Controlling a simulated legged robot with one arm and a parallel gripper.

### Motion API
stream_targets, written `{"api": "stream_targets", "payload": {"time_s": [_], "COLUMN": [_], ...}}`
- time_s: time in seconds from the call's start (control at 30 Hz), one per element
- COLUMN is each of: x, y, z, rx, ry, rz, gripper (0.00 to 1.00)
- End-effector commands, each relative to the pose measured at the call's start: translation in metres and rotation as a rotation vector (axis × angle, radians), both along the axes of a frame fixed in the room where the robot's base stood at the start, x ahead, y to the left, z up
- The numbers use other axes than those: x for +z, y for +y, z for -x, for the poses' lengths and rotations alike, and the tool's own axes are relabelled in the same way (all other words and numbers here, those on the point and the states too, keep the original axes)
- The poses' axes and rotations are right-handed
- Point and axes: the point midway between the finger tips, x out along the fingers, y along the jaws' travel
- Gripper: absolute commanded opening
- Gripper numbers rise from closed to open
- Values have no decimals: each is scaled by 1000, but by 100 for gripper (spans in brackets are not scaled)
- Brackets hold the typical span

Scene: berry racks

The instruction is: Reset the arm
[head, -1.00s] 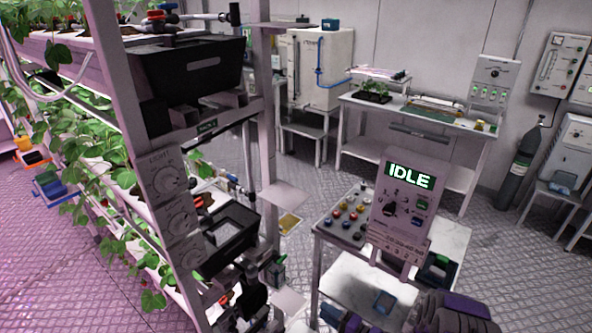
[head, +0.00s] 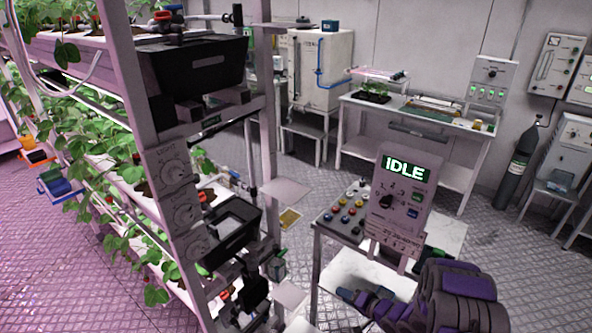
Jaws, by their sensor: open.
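My purple and black arm (head: 455,295) shows at the lower right, in front of the white table. Its slimmer end part with my gripper (head: 347,294) points left, above the lower shelf of the table. The fingers are small and dark here; my gripper is open, and I see nothing held in it.
A control panel reading IDLE (head: 405,180) stands on the white table (head: 447,240), close behind my arm, beside a box of coloured buttons (head: 347,214). The plant rack (head: 150,170) with black bins stands at the left. A workbench (head: 445,122) and gas cylinder (head: 518,168) are behind. Floor is clear between.

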Motion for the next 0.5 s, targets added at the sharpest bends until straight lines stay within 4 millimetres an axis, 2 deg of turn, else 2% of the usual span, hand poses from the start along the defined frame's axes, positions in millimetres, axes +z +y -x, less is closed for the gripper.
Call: {"api": "stream_targets", "payload": {"time_s": [0.1, 0.23, 0.37, 0.5], "x": [23, 49, 80, 119], "y": [-26, -55, -81, -104], "z": [-16, -25, -24, -14], "rx": [-28, -65, -99, -136], "ry": [-2, 15, 50, 99], "rz": [191, 387, 563, 725], "gripper": [40, 40, 40, 40]}}
